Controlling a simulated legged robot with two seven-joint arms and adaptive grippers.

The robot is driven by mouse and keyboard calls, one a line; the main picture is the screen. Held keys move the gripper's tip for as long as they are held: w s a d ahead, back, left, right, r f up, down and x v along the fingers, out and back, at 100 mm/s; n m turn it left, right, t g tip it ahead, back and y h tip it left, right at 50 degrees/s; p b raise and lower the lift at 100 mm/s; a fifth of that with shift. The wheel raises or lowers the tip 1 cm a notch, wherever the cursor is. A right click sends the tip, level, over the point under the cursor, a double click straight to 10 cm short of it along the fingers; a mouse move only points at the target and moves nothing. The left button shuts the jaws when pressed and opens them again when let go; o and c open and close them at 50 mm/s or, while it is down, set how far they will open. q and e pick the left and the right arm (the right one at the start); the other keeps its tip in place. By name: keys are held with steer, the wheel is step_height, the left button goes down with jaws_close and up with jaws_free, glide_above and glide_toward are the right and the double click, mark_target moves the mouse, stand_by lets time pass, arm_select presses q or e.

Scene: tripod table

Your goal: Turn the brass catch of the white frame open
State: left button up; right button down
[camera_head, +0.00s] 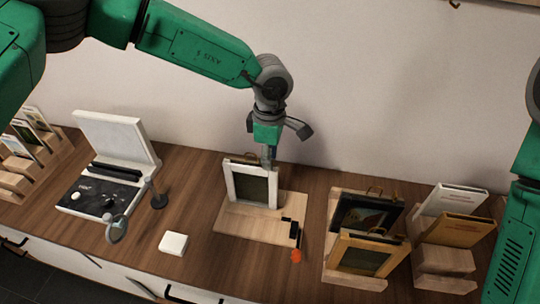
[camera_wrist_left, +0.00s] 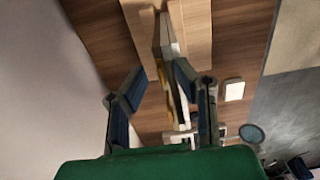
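The white frame (camera_head: 229,183) with a dark grey-green panel stands upright on a pale wooden board (camera_head: 240,222) on the table. My left gripper (camera_head: 268,157) points down at the frame's upper right corner. In the left wrist view, the white frame (camera_wrist_left: 167,38) shows nearly edge-on. There the two fingers of my left gripper (camera_wrist_left: 160,80) are spread apart, with the frame between them and a gap on each side. A yellowish part shows along the frame's back side; I cannot tell whether it is the brass catch or how it is turned. My right gripper is out of view.
Right of the frame are a black frame (camera_head: 341,217) and a wooden-rimmed frame (camera_head: 337,252) in a stand. A small tool with an orange end (camera_head: 296,256) lies at the board's edge. Left are a white block (camera_head: 173,243) and a white device (camera_head: 117,138).

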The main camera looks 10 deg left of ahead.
arm_select(q)
steer(key=shift+r, duration=0.35)
step_height(320, 180, up, 11)
stand_by(0.5)
